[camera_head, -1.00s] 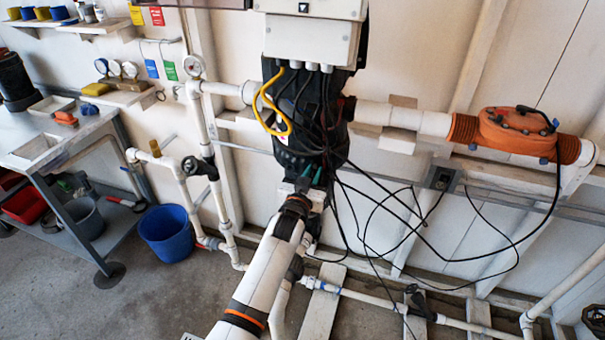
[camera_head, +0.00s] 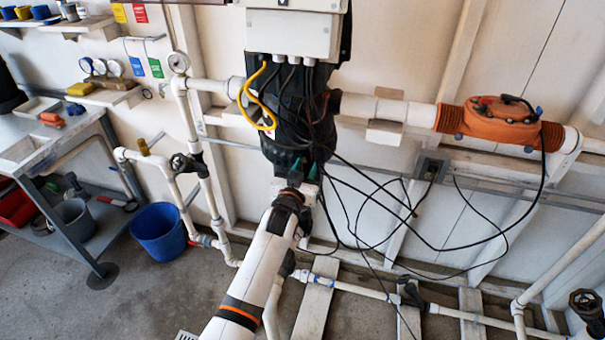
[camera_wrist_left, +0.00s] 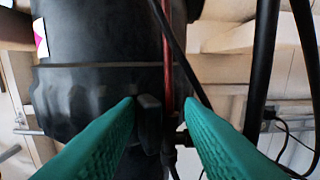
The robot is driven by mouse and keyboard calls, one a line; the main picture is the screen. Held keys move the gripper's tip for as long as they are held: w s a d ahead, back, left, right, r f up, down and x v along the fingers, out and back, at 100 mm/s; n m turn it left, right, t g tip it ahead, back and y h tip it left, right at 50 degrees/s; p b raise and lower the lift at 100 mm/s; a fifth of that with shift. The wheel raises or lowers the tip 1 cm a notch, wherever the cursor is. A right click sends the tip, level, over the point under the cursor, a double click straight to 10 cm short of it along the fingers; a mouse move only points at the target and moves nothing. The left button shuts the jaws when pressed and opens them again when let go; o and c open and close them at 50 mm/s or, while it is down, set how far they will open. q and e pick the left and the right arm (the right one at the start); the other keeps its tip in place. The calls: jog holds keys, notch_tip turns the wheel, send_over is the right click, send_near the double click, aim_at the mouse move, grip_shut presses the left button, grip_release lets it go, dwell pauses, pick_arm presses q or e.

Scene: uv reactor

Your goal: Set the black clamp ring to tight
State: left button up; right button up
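The black clamp ring (camera_wrist_left: 80,66) appears to be the band around the black reactor body in the left wrist view. A small dark lever or lug (camera_wrist_left: 149,110) stands out near its right side. In the head view the black reactor body (camera_head: 283,135) hangs below a white box, and I cannot make out the ring clearly there. My left gripper (camera_head: 296,178) is at the body's lower end. In the left wrist view its green fingers (camera_wrist_left: 160,102) are apart, with the lug and cables between them. The lug is close to the left fingertip; contact is unclear. My right gripper is out of view.
Black cables (camera_head: 365,205) and a yellow cable (camera_head: 260,108) hang around the body. White pipes run along the wall, with an orange unit (camera_head: 500,122) at right. A workbench (camera_head: 75,140) and blue bucket (camera_head: 158,230) stand at left.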

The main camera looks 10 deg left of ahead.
pick_arm(q)
jog(key=shift+s, duration=0.45)
jog(key=s, duration=1.1)
jog(key=shift+a+b, duration=0.3)
jog(key=shift+b, duration=0.15)
jog(key=s+f+g, duration=0.3)
jog(key=s+f, duration=0.2)
jog(key=f, duration=0.7)
jog(key=s+f+m+g, duration=0.1)
jog(key=s+f+g, duration=0.3)
jog(key=f, duration=0.8)
jog(key=s+f+g, duration=0.2)
jog(key=s+f, duration=0.4)
jog(key=f, duration=0.6)
jog(key=s+a+f+g, duration=0.2)
jog(key=s+f, duration=0.3)
jog(key=s, duration=0.6)
jog(key=s+a+f+g, duration=0.2)
jog(key=s+f, duration=0.4)
jog(key=s, duration=0.5)
jog(key=s+a+f+g+y, duration=0.1)
jog(key=s+a+f+g, duration=0.2)
jog(key=s+f, duration=0.3)
jog(key=s+g, duration=0.1)
jog(key=s, duration=0.4)
jog(key=shift+s+m, duration=0.4)
